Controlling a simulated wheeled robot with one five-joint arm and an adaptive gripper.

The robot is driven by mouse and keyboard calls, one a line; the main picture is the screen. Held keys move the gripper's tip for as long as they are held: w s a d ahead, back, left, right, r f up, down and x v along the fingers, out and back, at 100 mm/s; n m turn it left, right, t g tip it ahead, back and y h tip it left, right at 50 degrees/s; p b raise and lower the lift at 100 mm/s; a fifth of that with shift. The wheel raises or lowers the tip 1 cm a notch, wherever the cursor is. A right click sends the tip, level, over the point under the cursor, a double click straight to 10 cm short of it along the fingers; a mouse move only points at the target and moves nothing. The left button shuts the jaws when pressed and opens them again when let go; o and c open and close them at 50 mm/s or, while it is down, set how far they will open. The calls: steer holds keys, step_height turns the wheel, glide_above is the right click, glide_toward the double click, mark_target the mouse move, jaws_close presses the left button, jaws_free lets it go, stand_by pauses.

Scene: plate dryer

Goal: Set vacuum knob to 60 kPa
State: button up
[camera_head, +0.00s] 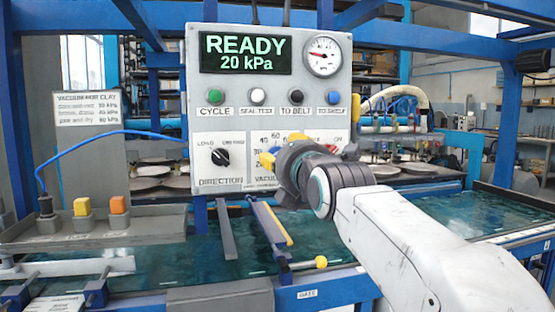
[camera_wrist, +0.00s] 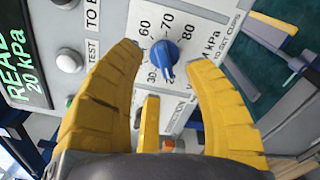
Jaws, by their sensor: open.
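The vacuum knob (camera_wrist: 165,54) is blue and round, on a white dial plate with printed numbers including 60, 70 and 80. Its white pointer mark points down in the wrist view, away from the 60. The display (camera_head: 245,52) reads READY, 20 kPa. My gripper (camera_wrist: 167,62) is open, its two yellow fingers on either side of the knob in the wrist view; I cannot tell whether they touch it. In the head view my gripper (camera_head: 283,149) is in front of the vacuum dial and hides most of the knob.
The panel (camera_head: 340,85) also carries a gauge (camera_head: 322,56), several buttons in a row, and a black direction knob (camera_head: 221,157) left of the vacuum dial. A sign (camera_head: 87,112) hangs at left.

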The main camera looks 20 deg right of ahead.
steer(key=shift+w, duration=2.1)
jaws_close()
